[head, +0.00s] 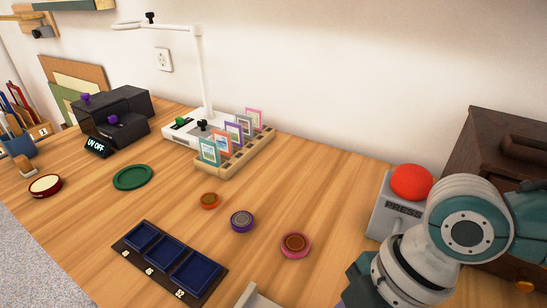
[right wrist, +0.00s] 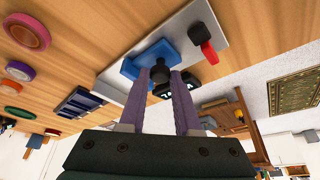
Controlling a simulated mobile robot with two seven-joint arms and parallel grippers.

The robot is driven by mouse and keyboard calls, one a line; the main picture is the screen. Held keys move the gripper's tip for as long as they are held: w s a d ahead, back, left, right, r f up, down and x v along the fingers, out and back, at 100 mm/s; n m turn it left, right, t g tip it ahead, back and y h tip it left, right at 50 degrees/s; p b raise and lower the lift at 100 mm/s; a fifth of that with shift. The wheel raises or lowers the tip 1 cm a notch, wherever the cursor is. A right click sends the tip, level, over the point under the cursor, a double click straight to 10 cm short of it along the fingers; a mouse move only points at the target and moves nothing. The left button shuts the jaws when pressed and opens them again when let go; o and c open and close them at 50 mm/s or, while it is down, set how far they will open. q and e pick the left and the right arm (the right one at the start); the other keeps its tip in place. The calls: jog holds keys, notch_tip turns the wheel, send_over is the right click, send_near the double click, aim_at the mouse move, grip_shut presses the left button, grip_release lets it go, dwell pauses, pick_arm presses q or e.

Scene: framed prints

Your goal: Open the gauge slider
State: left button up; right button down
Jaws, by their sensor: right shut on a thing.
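The gauge is a grey plate (right wrist: 190,25), seen close in the right wrist view. On it sits a blue slider (right wrist: 148,55) with a black knob (right wrist: 161,66). The purple fingers of my right gripper (right wrist: 163,88) are closed around this knob. A second black knob beside a red piece (right wrist: 209,52) is on the plate, apart from the fingers. A dark readout is partly hidden behind the fingers. In the head view only a grey corner of the gauge (head: 258,297) shows at the bottom edge, and my right arm covers the lower right. My left gripper is not in view.
A grey press box with a red button (head: 411,182) and a dark wooden cabinet (head: 482,150) stand close to my right arm. A dark blue tray (head: 219,272), several coloured discs and a wooden card rack (head: 226,165) lie to the left. Wood between discs and press box is clear.

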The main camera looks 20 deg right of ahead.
jog(key=c, duration=0.6)
grip_release()
jog(key=shift+w, duration=0.1)
jog(key=p+v, duration=0.2)
jog(key=v, duration=0.8)
